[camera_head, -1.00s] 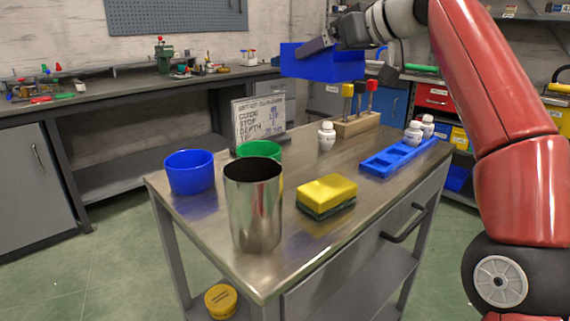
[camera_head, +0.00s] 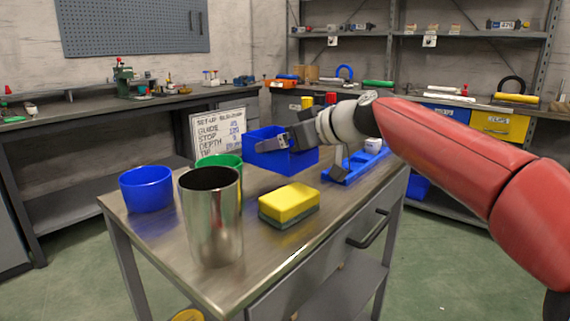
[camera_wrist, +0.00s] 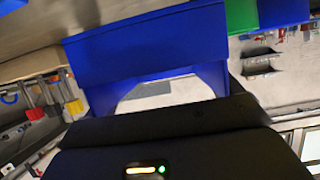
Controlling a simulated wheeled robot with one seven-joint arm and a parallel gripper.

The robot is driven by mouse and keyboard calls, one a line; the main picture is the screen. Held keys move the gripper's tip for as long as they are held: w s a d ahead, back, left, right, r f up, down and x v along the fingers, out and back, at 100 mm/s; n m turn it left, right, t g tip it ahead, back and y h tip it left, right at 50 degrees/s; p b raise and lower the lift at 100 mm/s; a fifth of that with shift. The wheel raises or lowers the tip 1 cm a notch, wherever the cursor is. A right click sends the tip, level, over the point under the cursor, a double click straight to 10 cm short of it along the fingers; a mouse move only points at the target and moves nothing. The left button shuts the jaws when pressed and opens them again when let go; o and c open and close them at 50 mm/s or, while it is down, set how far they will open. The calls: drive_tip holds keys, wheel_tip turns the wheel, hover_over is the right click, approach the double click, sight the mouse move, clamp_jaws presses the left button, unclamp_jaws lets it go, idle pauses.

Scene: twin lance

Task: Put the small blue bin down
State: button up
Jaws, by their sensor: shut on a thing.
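The small blue bin (camera_head: 262,158) is in the head view, over the far middle part of the metal table (camera_head: 255,255). My gripper (camera_head: 284,140) is shut on the bin's wall from the right. The bin looks roughly level; whether its base touches the table is hidden. In the wrist view the blue bin (camera_wrist: 150,48) fills the upper middle, and my gripper (camera_wrist: 165,130) is dark at the bottom. The fingertips are hard to make out.
A blue cup (camera_head: 147,190), a green cup (camera_head: 230,162) and a steel tumbler (camera_head: 212,220) stand to the left. A yellow sponge (camera_head: 289,201) lies in front. A sign (camera_head: 219,133) stands behind. A blue tray (camera_head: 357,165) lies to the right, partly behind my arm.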

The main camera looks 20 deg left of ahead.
drive_tip(key=shift+f+b, duration=0.4)
drive_tip(key=shift+f, duration=1.6)
drive_tip(key=shift+f, duration=0.1)
drive_tip(key=o, duration=0.6)
drive_tip(key=shift+o, duration=0.7)
